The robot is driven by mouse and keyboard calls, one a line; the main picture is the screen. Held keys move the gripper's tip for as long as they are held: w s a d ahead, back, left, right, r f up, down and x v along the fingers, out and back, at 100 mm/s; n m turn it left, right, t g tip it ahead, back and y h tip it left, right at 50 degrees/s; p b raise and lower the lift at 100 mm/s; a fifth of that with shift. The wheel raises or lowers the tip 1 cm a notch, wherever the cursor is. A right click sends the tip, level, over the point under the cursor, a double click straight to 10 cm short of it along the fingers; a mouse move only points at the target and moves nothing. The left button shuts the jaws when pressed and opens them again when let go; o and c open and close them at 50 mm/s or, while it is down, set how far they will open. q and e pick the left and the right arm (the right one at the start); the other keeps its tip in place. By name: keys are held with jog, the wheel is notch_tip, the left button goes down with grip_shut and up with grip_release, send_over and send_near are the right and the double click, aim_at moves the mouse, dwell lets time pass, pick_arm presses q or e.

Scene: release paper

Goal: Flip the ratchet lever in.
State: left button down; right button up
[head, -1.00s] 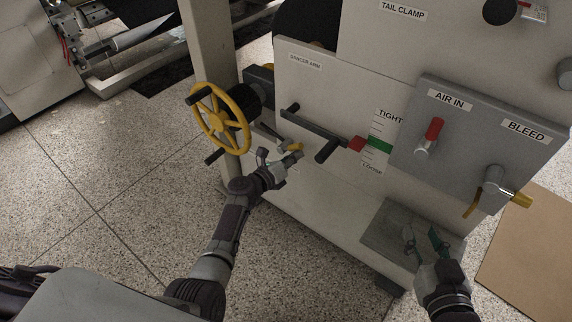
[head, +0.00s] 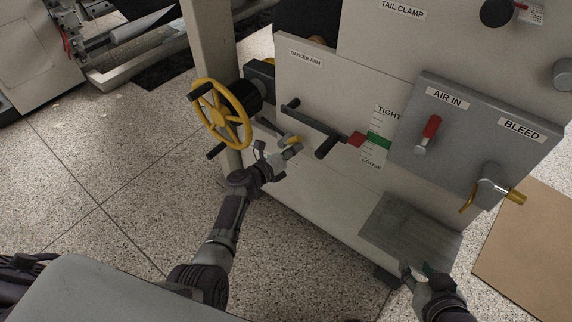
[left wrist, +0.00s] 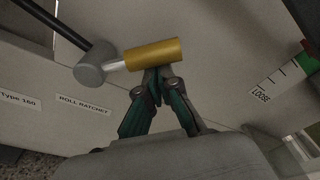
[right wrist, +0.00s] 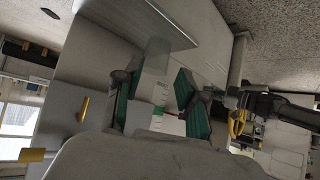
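The ratchet lever has a yellow grip (head: 291,140) and sits low on the pale machine panel, right of the yellow handwheel. In the left wrist view its yellow grip (left wrist: 153,54) lies across the picture, joined by a short metal shank to a grey hub (left wrist: 94,65) with a dark rod. A "ROLL RATCHET" label (left wrist: 83,105) is below it. My left gripper (head: 287,152) is at the grip; its fingertips (left wrist: 161,72) are together at the grip's lower edge, apparently not around it. My right gripper (head: 418,271) is open and empty, low at the right.
The yellow handwheel (head: 221,115) stands left of the lever. A dark dancer arm (head: 318,129) juts out above it, beside the tight-loose scale (head: 381,135). The grey valve panel (head: 465,140) is at right. A grey plate (head: 405,238) lies above my right gripper. Open floor lies left.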

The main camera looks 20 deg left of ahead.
jog(key=shift+w, duration=0.1)
pick_arm(q)
jog(key=d+f+b, duration=0.2)
jog(key=shift+s+d+f, duration=0.1)
jog(key=shift+d+f, duration=0.3)
jog(key=shift+s+a, duration=0.1)
jog(key=shift+s, duration=0.1)
pick_arm(e)
jog(key=w+a+r+t+y, duration=0.1)
jog(key=w+a+r+t, duration=0.2)
jog(key=w+r+t, duration=0.3)
pick_arm(q)
jog(key=p+v, duration=0.4)
jog(key=v, duration=0.5)
jog(key=shift+s, duration=0.25)
pick_arm(e)
jog(key=s+d+f+g+h, duration=0.1)
jog(key=s+d+f+g, duration=0.1)
jog(key=s+f+g, duration=0.3)
jog(key=s+d+f+g+h, duration=0.1)
jog(key=s+d+f+g, duration=0.2)
jog(key=s, duration=0.7)
jog(key=shift+f+g, duration=1)
jog(key=shift+g, duration=0.7)
